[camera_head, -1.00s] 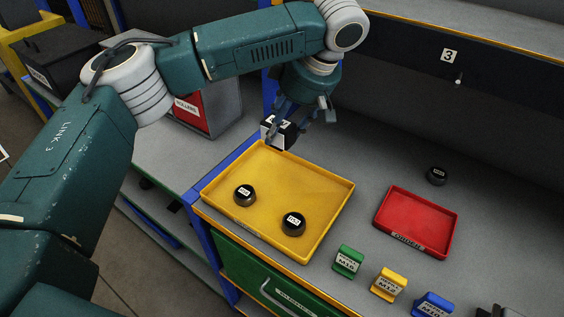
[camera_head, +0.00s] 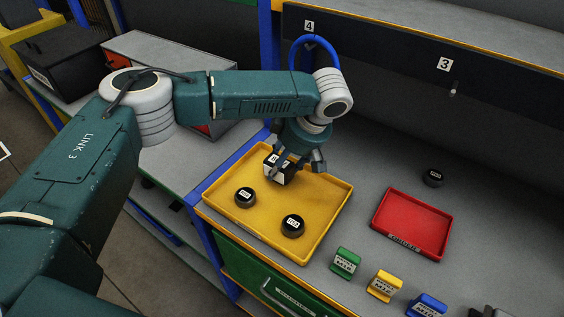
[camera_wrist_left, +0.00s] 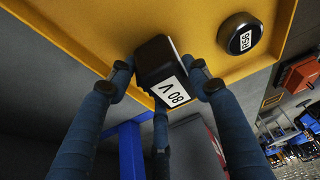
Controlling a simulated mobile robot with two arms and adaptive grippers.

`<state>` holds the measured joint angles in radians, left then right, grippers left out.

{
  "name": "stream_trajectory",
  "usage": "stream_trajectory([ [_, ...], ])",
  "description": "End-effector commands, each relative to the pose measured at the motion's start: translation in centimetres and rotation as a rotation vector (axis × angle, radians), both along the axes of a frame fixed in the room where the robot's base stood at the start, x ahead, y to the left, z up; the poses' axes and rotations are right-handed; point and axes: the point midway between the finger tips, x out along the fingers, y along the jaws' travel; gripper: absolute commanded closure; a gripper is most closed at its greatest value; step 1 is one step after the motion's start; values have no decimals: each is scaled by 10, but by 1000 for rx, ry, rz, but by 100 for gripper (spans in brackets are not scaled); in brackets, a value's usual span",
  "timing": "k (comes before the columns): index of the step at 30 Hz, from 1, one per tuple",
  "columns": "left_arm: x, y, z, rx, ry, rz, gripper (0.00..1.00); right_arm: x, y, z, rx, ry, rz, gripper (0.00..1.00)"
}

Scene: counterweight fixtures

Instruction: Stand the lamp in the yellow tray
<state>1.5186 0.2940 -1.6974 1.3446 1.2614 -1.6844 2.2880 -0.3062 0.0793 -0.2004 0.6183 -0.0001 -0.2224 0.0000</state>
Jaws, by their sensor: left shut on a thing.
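My left gripper (camera_head: 283,172) is shut on a dark block (camera_head: 277,170) with white labelled faces. In the left wrist view the block (camera_wrist_left: 160,64) sits between the fingers, with "V 08" on its label. Nothing else in view looks like a lamp, and I cannot tell from its shape whether this is one. The block is over the back-left part of the yellow tray (camera_head: 318,182). I cannot tell whether it touches the tray floor. Two round black weights, one on the left (camera_head: 245,197) and one in front (camera_head: 292,226), stand in the tray. My right gripper is not in view.
A red tray (camera_head: 412,222) lies to the right, with a round black weight (camera_head: 433,177) behind it. Green (camera_head: 346,262), yellow (camera_head: 385,285) and blue (camera_head: 427,305) labelled blocks line the front edge. A blue arch (camera_head: 316,45) stands behind my arm. The tray's right half is clear.

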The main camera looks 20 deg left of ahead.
Motion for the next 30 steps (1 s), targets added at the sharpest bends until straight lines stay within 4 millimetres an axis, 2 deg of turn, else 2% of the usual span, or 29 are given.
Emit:
stream_trajectory([
  [2, 0, 0, -1, 0, 0, 0, 86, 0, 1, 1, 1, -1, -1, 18],
  [3, 0, 0, -2, 0, 1, 0, 49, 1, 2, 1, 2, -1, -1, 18],
  [6, 0, 0, -2, 0, 1, 0, 32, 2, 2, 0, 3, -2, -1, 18],
  [14, 0, 0, -1, 0, 0, 0, 32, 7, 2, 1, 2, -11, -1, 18],
  [19, -1, -4, 7, 0, -1, 0, 32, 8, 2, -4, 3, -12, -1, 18],
  [23, -3, -13, 28, -3, -3, -2, 32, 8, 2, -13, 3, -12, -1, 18],
  [30, -10, -32, 76, -2, -2, -2, 32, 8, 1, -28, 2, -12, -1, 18],
])
